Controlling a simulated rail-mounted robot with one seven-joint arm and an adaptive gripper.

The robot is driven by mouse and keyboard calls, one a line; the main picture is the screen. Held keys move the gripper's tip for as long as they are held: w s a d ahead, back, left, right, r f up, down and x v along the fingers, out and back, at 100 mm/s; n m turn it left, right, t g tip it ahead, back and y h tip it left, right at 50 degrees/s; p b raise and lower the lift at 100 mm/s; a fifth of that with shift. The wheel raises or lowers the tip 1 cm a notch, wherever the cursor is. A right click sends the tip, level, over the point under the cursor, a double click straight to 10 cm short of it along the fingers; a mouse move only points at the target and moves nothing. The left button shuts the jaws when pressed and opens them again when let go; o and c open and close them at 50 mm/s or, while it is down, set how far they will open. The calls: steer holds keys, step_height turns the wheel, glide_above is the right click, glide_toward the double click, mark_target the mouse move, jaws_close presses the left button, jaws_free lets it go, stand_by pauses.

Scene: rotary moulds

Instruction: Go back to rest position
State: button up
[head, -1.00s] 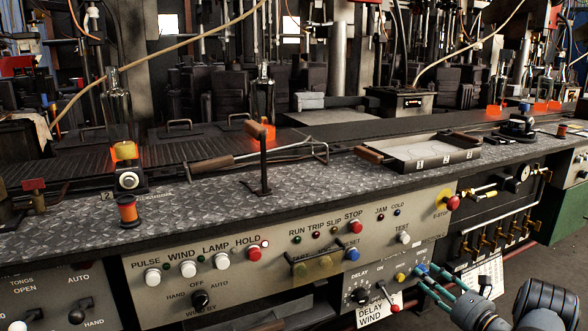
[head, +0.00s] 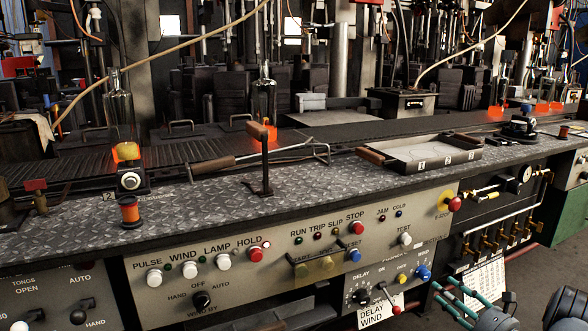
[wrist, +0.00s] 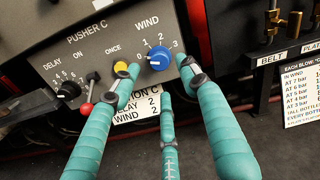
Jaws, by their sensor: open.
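My gripper (head: 462,292) has teal fingers and is at the lower right of the head view, in front of the lower control panel. In the wrist view my gripper (wrist: 158,92) has its fingers spread open around the space below the blue WIND knob (wrist: 159,58). Nothing is held. The blue knob also shows in the head view (head: 423,272), clear of the fingers. The pusher C panel (wrist: 100,45) also carries a yellow button (wrist: 121,69) and a red-tipped lever (wrist: 86,108). A finger partly covers the white label (wrist: 137,108) below the panel.
The long bench (head: 330,185) with a metal tread top carries a tray (head: 425,163) and a long-handled tool (head: 245,157). Brass valves (head: 487,239) and a white paper chart (head: 485,284) are close to my gripper. Open dark floor (head: 530,270) lies at the lower right.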

steer(key=v, duration=0.4)
steer(key=x, duration=1)
steer(key=shift+w+a, duration=0.3)
steer(key=shift+w, duration=0.05)
steer(key=shift+w+d+r+m+p, duration=0.1)
steer(key=shift+r+m+p, duration=0.1)
steer(key=shift+m+p, duration=0.8)
steer(key=shift+m, duration=0.2)
steer(key=m+p, duration=0.2)
steer(key=m, duration=0.4)
steer(key=shift+f+m, duration=0.1)
steer(key=shift+m, duration=0.2)
steer(key=m+p, duration=0.1)
steer(key=p, duration=0.1)
glide_toward(427, 276)
steer(key=m, duration=0.3)
steer(key=shift+s+d+f+m, duration=0.15)
steer(key=shift+s+f+m, duration=0.25)
